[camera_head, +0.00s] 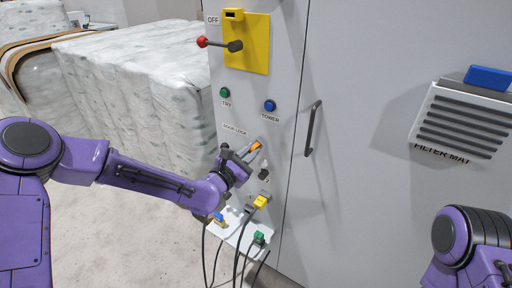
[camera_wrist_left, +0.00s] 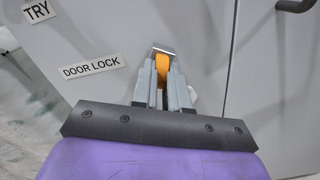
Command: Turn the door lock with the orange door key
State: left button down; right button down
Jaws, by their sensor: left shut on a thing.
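My left gripper (camera_head: 250,152) is at the grey cabinet panel, just right of the DOOR LOCK label (camera_head: 235,129). It is shut on the orange door key (camera_head: 256,145), which also shows between the grey fingers in the left wrist view (camera_wrist_left: 162,66). A small silvery metal piece (camera_wrist_left: 162,48) shows just beyond the key; I cannot tell whether it is part of the lock. The door lock itself is mostly hidden behind the fingers and key, so I cannot tell how far the key is in. My right gripper is out of view; only part of that arm shows at lower right.
Above are a yellow switch plate (camera_head: 260,50) with a red-knobbed lever, a green button (camera_head: 225,92) and a blue button (camera_head: 270,106). A dark door handle (camera_head: 313,128) stands out to the right. Below are plugs and hanging cables on a small shelf (camera_head: 236,236). Wrapped bales stand left.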

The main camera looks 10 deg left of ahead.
pick_arm(q)
jog(key=shift+n, duration=0.3)
jog(key=n+b, duration=0.1)
jog(key=n, duration=0.2)
jog(key=shift+n, duration=0.4)
jog(key=shift+f+n+b, duration=0.2)
jog(key=shift+n+b, duration=0.1)
jog(key=shift+n, duration=0.1)
jog(key=c, duration=1.1)
grip_release()
jog(key=shift+r, duration=0.15)
jog(key=shift+o, duration=0.2)
jog(key=shift+s, duration=0.1)
